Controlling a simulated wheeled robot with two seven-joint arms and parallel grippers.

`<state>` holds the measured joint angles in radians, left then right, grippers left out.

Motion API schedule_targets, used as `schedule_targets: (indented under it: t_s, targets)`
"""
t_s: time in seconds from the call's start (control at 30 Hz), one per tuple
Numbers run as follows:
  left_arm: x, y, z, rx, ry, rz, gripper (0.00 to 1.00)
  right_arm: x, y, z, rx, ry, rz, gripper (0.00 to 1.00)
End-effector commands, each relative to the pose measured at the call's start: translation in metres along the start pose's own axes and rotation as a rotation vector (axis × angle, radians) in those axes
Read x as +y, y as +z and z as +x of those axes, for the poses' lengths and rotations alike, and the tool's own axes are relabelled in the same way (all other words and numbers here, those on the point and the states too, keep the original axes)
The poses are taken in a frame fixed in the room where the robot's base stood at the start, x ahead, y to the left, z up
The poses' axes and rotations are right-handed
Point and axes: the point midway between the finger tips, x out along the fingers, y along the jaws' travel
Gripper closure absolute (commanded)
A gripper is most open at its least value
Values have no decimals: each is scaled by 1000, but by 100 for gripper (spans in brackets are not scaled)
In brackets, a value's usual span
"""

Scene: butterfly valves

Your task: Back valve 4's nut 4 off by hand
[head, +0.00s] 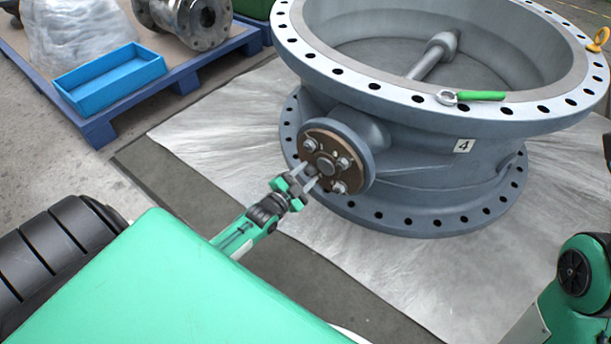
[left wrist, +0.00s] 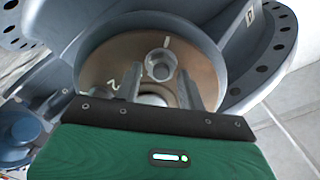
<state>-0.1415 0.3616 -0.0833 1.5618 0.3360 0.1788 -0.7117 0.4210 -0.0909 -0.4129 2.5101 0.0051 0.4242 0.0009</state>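Valve 4 (head: 400,150) is a big grey butterfly valve body with a "4" label (head: 463,146). Its side neck carries a round brown plate (head: 325,152) with several hex nuts around a central boss. My left gripper (head: 311,175) is at the plate's lower left edge, its fingers apart on either side of a nut. In the left wrist view a nut (left wrist: 160,65) shows between and just beyond the fingertips (left wrist: 160,72), beside a mark like "1" on the plate (left wrist: 205,75); a "2" is at left. No "4" is readable by a nut. My right gripper is out of view.
A ring spanner with a green handle (head: 480,96) lies on the valve's top flange. A blue pallet (head: 190,78) at upper left bears a blue tray (head: 110,92), a wrapped bundle and a flanged metal part. The sheet (head: 215,135) left of the valve is clear.

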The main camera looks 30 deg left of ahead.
Motion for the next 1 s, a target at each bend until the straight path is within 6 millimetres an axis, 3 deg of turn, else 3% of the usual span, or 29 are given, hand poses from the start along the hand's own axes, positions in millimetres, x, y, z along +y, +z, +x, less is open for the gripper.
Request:
schedule_targets:
  t_s: [0.03, 0.17, 0.57, 1.0]
  targets:
    - [0, 0, 0, 0, 0, 0, 71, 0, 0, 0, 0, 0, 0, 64]
    - [0, 0, 0, 0, 0, 0, 96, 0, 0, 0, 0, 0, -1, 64]
    - [-2, -2, 0, -1, 1, -67, 96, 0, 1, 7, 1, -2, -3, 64]
    - [-5, -2, 0, -2, 2, -421, 96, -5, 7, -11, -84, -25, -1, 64]
